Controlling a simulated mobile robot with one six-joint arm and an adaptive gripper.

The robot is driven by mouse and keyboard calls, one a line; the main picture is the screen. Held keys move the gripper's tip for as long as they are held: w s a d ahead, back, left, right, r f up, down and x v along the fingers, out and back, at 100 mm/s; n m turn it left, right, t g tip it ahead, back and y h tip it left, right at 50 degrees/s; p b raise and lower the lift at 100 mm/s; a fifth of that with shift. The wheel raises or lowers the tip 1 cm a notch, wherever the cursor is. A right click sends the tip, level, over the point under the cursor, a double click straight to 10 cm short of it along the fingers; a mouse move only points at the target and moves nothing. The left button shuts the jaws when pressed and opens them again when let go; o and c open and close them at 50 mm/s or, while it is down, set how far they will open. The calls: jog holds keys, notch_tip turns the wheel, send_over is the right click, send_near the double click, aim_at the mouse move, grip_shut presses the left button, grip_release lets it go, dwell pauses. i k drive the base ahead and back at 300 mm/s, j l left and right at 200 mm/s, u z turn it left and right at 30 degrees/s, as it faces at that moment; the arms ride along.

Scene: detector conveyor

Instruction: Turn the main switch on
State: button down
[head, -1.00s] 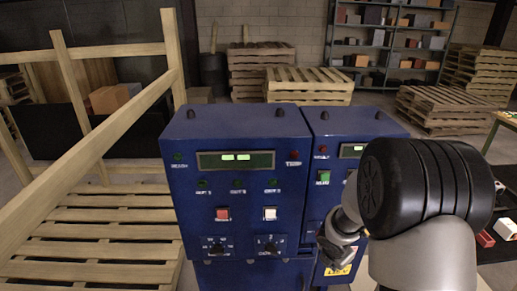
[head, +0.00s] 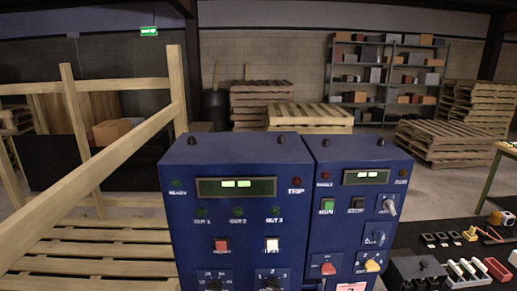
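Two blue control cabinets stand side by side in front of me. The left cabinet (head: 190,225) has a larger lit display (head: 236,188), a red button (head: 222,245), a white button (head: 271,245) and two dark dials at the bottom edge. The labels are too small to tell which control is the main switch. My gripper is not in view.
A dark table (head: 440,240) with small parts, a grey box (head: 418,270) and a tape measure (head: 496,218) is at the right. A wooden rail frame (head: 105,152) and pallet (head: 90,240) are at the left. Pallet stacks (head: 262,102) and shelves stand behind, with open floor between.

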aim_at(326, 268)
jog(key=j+z, duration=0.1)
jog(key=z, duration=0.3)
jog(key=k+z, duration=0.1)
jog(key=z, duration=0.25)
jog(key=j+z, duration=0.1)
jog(key=z, duration=0.3)
jog(key=k+z, duration=0.1)
jog(key=z, duration=0.3)
jog(key=k+j, duration=0.1)
jog(key=k+z, duration=0.05)
